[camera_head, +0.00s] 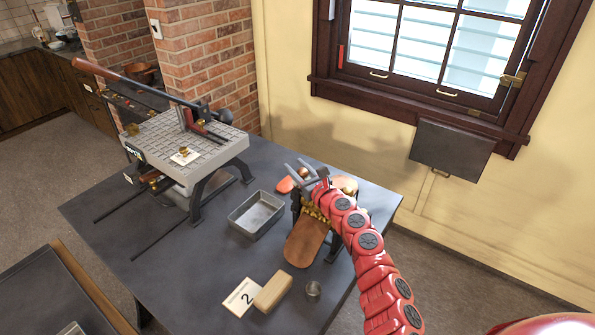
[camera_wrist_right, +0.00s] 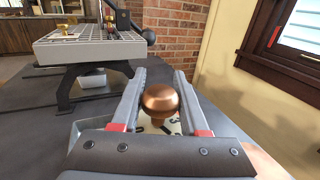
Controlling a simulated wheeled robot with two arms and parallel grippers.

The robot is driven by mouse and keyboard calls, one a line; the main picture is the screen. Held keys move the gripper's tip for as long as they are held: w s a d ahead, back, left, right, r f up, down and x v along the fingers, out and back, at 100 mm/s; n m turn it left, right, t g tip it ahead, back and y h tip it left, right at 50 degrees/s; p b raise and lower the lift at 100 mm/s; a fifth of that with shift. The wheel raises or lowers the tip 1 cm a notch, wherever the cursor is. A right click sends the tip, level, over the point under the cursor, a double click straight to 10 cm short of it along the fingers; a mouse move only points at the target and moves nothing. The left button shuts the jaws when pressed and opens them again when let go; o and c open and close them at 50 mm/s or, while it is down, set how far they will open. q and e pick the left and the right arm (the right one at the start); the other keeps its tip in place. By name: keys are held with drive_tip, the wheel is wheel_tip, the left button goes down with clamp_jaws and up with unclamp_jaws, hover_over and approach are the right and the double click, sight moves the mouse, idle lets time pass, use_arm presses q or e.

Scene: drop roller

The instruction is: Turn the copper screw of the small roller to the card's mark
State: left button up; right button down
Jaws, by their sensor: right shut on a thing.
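The small roller (camera_head: 323,214) stands on the dark table, with brass rolls and a copper-coloured chute (camera_head: 306,243) sloping toward the front. My right gripper (camera_head: 306,173) is at its top, and the red arm hides much of the roller. In the right wrist view, the round copper screw knob (camera_wrist_right: 160,99) sits between the two fingers of my right gripper (camera_wrist_right: 160,88), which is shut on it. A white card (camera_head: 241,297) with a large 2 lies at the table's front; its small print is unreadable. My left gripper is out of view.
A large press (camera_head: 187,140) with a long lever stands at the table's back left. A metal tray (camera_head: 257,216) lies between it and the roller. The table's left front is clear.

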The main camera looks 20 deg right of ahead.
idle(0.3)
drive_tip(key=shift+c, duration=2.2)
unclamp_jaws()
wheel_tip(320, 180, up, 4)
drive_tip(key=shift+s+f, duration=0.1)
drive_tip(key=s+a+r+p, duration=0.1)
drive_tip(key=s+a+p, duration=0.3)
drive_tip(key=s+p, duration=0.6)
drive_tip(key=shift+s+r, duration=0.15)
drive_tip(key=shift+s, duration=2.5)
